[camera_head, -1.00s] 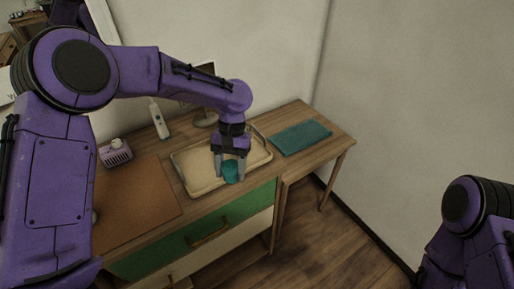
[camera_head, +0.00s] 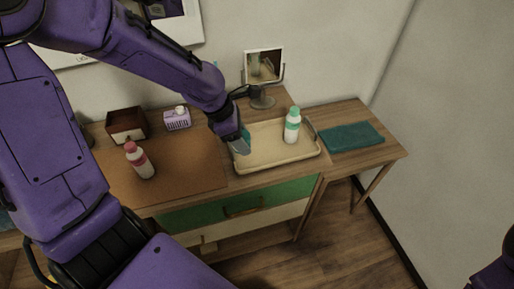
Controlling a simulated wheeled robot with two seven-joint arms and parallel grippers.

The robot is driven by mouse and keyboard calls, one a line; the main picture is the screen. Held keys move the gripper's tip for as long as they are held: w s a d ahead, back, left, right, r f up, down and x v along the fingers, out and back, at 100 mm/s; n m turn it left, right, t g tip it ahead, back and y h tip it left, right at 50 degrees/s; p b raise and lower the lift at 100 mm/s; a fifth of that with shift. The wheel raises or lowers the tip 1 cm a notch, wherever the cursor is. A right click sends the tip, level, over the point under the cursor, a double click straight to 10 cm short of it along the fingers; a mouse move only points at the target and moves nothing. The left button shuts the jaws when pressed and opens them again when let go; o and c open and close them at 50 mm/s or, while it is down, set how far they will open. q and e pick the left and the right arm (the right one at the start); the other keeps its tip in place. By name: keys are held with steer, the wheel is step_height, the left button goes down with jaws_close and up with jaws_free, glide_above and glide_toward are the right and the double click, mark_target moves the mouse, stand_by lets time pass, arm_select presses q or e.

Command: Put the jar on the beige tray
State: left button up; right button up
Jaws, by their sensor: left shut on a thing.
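The beige tray (camera_head: 270,160) lies on the wooden desk. My left gripper (camera_head: 240,147) is at the tray's left end, fingers pointing down. It is shut on a small teal thing (camera_head: 246,134), apparently the jar, mostly hidden by the fingers. I cannot tell whether it touches the tray. A white bottle with a teal cap (camera_head: 292,126) stands upright on the right part of the tray. My right gripper is out of view.
A white bottle with a pink cap (camera_head: 140,161) stands on the brown mat (camera_head: 185,170). A dark wooden box (camera_head: 127,124), a lilac box (camera_head: 177,119) and a mirror (camera_head: 263,66) stand behind. A folded teal cloth (camera_head: 351,137) lies right of the tray.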

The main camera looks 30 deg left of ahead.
arm_select(q)
steer(key=w+a+f, duration=0.1)
steer(key=w+f, duration=0.1)
steer(key=w, duration=0.1)
steer(key=w+a+f+p, duration=0.1)
steer(key=w+f, duration=0.2)
steer(key=w+a+f, duration=0.1)
steer(key=w+f, duration=0.2)
step_height(320, 180, down, 2)
steer(key=shift+f+p, duration=0.15)
steer(key=shift+p, duration=0.35)
steer(key=shift+w+f, duration=0.1)
steer(key=shift+f, duration=0.35)
steer(key=shift+a, duration=0.1)
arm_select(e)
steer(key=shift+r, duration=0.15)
arm_select(q)
steer(key=o, duration=1.1)
